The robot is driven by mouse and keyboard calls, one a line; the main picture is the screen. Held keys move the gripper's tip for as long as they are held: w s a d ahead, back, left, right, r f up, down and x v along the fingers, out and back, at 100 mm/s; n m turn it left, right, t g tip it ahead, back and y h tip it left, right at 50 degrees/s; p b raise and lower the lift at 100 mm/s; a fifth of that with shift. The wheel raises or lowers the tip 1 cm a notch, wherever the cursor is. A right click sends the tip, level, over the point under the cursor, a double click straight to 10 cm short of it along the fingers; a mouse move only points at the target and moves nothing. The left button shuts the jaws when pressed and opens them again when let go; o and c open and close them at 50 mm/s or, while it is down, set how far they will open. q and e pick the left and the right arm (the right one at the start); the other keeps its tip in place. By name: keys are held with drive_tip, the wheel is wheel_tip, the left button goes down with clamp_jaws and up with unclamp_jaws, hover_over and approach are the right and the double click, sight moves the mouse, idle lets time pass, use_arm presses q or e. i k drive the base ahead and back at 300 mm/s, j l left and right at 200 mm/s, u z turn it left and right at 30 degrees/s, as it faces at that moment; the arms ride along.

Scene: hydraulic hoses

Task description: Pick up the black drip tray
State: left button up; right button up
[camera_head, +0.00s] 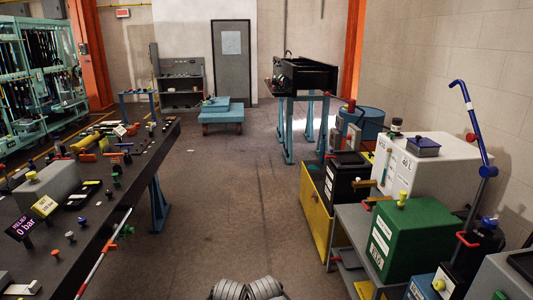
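A low black tray (80,196) lies on the dark workbench (120,205) at the left, beside a grey block and a yellow label; a pale item shows in it. I cannot tell for sure that this is the drip tray. A larger black open trough (305,76) stands on blue legs at the back, right of the grey door. Neither of my grippers can be made out in this view.
The brown floor aisle (230,190) between bench and right-hand row is clear. The row holds a yellow bin (316,215), a green container (411,235) and a white cabinet (430,165). A blue cart (222,112) stands at the back. Grey ribbed shapes at the bottom edge are unclear.

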sight(351, 158)
drive_tip(key=i, duration=1.65)
drive_tip(key=i+z, duration=0.3)
drive_tip(key=i, duration=0.15)
drive_tip(key=i+j+z, duration=0.15)
drive_tip(key=i+z, duration=0.15)
drive_tip(key=i, duration=0.15)
drive_tip(key=i+z, duration=0.25)
drive_tip(key=z, duration=0.15)
drive_tip(key=i+j+z, duration=0.1)
drive_tip(key=z, duration=0.25)
drive_tip(key=i+j+z, duration=0.2)
drive_tip(key=i+z, duration=0.2)
drive_tip(key=k, duration=0.05)
